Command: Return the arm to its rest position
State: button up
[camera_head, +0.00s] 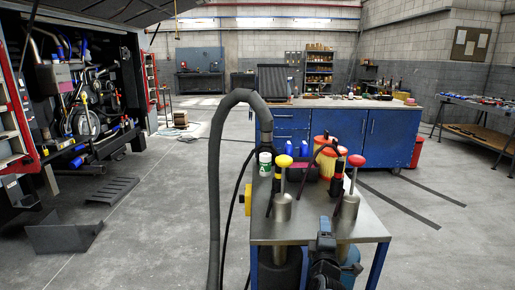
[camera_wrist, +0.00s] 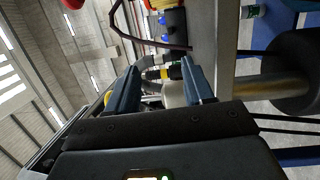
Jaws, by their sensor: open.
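My gripper (camera_wrist: 160,64) shows in the wrist view with its two blue fingers spread apart. A pale grey cylinder (camera_wrist: 173,94) shows in the gap between them; I cannot tell how far beyond the fingers it is. In the head view my dark arm end (camera_head: 325,268) is low at the front edge of the small metal-topped cart (camera_head: 365,226). The fingertips are hard to make out there. On the cart stand a steel piece with a yellow knob (camera_head: 284,161) and one with a red knob (camera_head: 357,160). Both stand upright.
A thick grey hose (camera_head: 215,170) arches at the cart's left. A green-white can (camera_head: 265,163), blue bottles (camera_head: 304,148) and an orange container (camera_head: 326,160) stand toward the back. A blue workbench (camera_head: 385,137) is behind.

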jog(key=s+d+f+m, duration=0.1)
jog(key=s+f, duration=0.3)
jog(key=s, duration=0.4)
jog(key=s+d+f+m+y, duration=0.1)
jog(key=s+f, duration=0.3)
jog(key=s, duration=0.5)
jog(key=s+d+f+m, duration=0.2)
jog(key=s+f, duration=0.2)
jog(key=s, duration=0.4)
jog(key=shift+s+g+y, duration=0.3)
jog(key=shift+s+y, duration=0.05)
jog(key=shift+y, duration=0.05)
jog(key=s+r+m+g+y, duration=0.1)
jog(key=s+r+m, duration=0.2)
jog(key=s, duration=1.1)
jog(key=s+r+m+g+y, duration=0.1)
jog(key=s+r+m, duration=0.2)
jog(key=s, duration=1.1)
jog(key=s+a+r+m, duration=0.2)
jog(key=s+r+m, duration=0.3)
jog(key=s+r, duration=0.7)
notch_tip(320, 180, up, 4)
jog(key=shift+s+a+f+m+g, duration=0.25)
jog(key=shift+m+g, duration=0.05)
jog(key=shift+g, duration=0.1)
